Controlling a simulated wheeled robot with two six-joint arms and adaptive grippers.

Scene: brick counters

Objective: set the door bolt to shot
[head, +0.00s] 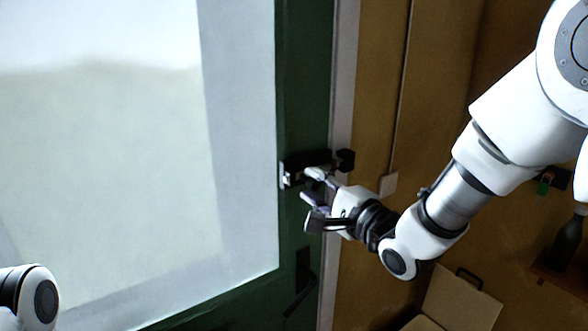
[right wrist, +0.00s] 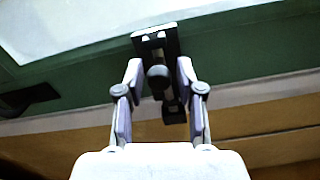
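The door bolt (head: 305,166) is a dark fitting with a pale metal end on the green door frame, beside the glass. It also shows in the right wrist view (right wrist: 147,42), with a round dark knob (right wrist: 158,76). A dark keeper block (head: 346,160) sits on the jamb to its right. My right gripper (head: 308,184) is open at the bolt. In the right wrist view its fingers (right wrist: 159,68) stand on either side of the knob, with gaps visible. I cannot tell how far the bar reaches into the keeper. My left gripper is out of view; only part of that arm shows.
The green door (head: 303,110) has a large pale glass pane (head: 120,150). A dark door handle (head: 301,290) is below the bolt. Right of the jamb is a brown wall with a pale switch box (head: 388,184). An open cardboard box (head: 460,302) and a shelf with a bottle (head: 566,243) are at lower right.

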